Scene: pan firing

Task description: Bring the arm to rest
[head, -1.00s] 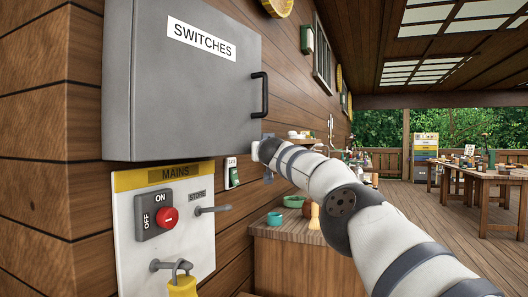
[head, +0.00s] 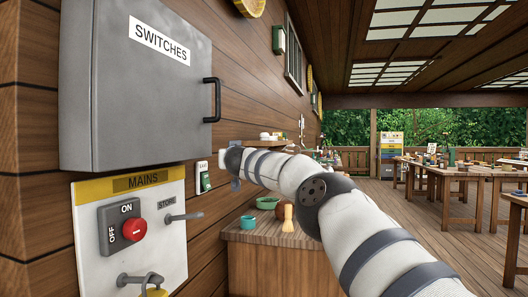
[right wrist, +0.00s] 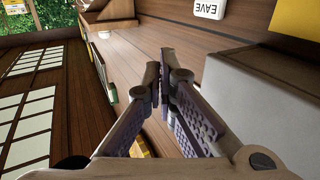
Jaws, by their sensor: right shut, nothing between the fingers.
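My right arm (head: 330,205) reaches in from the lower right of the head view toward the wooden wall. Its gripper is mostly hidden behind the wrist there. In the right wrist view my right gripper (right wrist: 162,75) has its fingertips together with nothing between them. It is apart from the grey box at the right of that view. My left gripper is not in view.
A grey SWITCHES cabinet (head: 135,85) with a black handle and a MAINS panel (head: 155,240) with a red knob are on the wall at left. A wooden counter (head: 255,236) holds bowls and a brush. Worktables (head: 470,172) stand at right; open floor lies between.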

